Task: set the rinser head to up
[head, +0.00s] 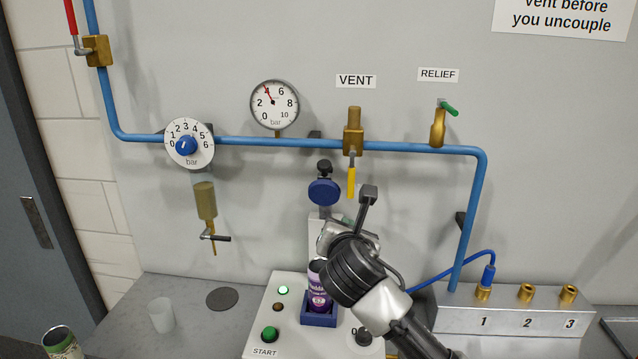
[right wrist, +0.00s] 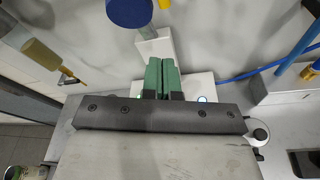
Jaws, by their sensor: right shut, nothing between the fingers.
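The rinser head looks to be the dark blue round part (head: 324,191) with a black knob (head: 324,168) on top, standing high above the can at the upper end of the white column. It also shows at the top of the right wrist view (right wrist: 130,10). A purple can (head: 318,288) stands in a blue holder (head: 319,317) below, partly hidden by my right arm. My right gripper (right wrist: 162,62) is shut and empty, its green fingers together in front of the white column (right wrist: 157,46), below the blue part. In the head view its fingers are mostly hidden. My left gripper is not in view.
The white machine base (head: 283,343) has a green START button (head: 270,334) and lights. Blue pipework (head: 265,141) with a gauge (head: 274,103), a yellow-handled vent valve (head: 352,140) and a relief valve runs behind. A blue hose (head: 445,274) lies right of my arm.

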